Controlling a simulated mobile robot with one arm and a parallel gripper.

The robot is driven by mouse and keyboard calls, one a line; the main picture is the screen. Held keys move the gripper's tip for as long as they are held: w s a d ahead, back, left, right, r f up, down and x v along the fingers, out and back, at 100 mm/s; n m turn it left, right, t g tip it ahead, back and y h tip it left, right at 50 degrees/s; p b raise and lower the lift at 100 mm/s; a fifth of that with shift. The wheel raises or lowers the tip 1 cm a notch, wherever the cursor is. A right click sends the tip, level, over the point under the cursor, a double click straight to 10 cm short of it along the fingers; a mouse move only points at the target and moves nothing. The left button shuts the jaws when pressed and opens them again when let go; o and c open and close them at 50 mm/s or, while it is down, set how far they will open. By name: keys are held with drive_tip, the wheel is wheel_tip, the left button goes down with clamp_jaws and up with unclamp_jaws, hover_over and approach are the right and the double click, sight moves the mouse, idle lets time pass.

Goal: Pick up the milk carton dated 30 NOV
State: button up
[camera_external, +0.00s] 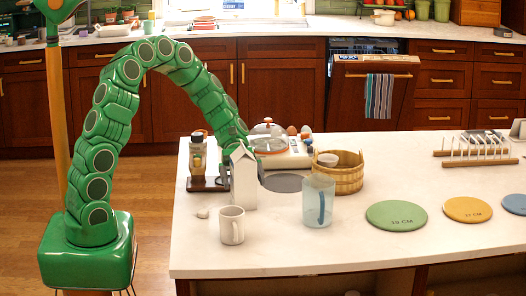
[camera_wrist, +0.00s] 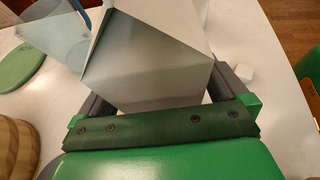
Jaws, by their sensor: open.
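A plain white gable-top milk carton (camera_external: 243,178) stands upright near the left end of the white island counter. No date is readable on the faces I see. My gripper (camera_external: 244,170) is at the carton from behind, low on the arm's downward curve. In the wrist view the carton (camera_wrist: 150,65) fills the space between the two dark fingers of my gripper (camera_wrist: 160,95). The jaws are open around it; I cannot tell whether either finger touches it.
A white mug (camera_external: 231,226) stands in front of the carton, with a small white piece (camera_external: 203,213) to its left. A clear pitcher (camera_external: 318,202) and a wooden tub (camera_external: 343,174) are to the right. A bottle (camera_external: 198,157) stands at the left.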

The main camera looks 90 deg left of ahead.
drive_tip(key=shift+d, duration=0.2)
drive_tip(key=shift+c, duration=0.2)
clamp_jaws()
